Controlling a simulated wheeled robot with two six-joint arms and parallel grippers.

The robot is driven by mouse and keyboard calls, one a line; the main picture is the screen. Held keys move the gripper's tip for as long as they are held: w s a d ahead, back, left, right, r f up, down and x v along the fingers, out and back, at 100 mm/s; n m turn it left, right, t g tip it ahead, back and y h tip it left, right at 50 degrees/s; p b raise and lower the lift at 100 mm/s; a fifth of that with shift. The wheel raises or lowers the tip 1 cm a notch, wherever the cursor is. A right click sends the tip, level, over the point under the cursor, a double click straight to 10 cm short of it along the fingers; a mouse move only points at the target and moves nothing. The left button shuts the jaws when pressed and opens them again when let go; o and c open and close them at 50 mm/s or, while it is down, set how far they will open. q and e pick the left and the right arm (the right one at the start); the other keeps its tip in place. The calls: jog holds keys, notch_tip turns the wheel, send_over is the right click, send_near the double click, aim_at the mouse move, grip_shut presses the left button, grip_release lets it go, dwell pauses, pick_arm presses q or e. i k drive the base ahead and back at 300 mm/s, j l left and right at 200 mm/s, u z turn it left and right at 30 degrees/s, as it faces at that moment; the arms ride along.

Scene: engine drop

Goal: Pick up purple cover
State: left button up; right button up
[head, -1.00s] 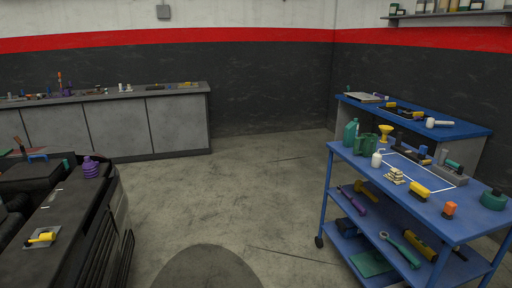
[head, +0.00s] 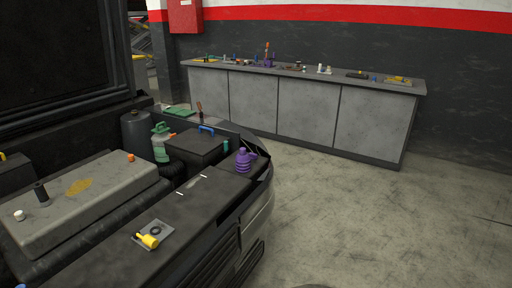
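A purple ribbed piece (head: 243,164) with a narrower top stands on the dark front edge of the vehicle's open engine bay, near its right corner. It is the largest purple thing in view; I cannot tell for sure that it is the cover. A small purple item (head: 268,63) also sits on the far grey workbench, too small to make out. Neither of my grippers is in view.
The vehicle's front panel (head: 205,205) fills the lower left, with a yellow-handled part on a grey plate (head: 155,236). Concrete floor (head: 350,215) is clear between vehicle and grey workbench (head: 305,104).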

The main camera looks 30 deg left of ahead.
aim_at(242, 159)
jog(key=i+l+u, duration=0.1)
jog(key=i, duration=1.3)
jog(key=i+u, duration=0.4)
jog(key=i+l+u, duration=0.2)
jog(key=u, duration=0.15)
jog(key=i+l+u, duration=0.75)
jog(key=k+j, duration=0.1)
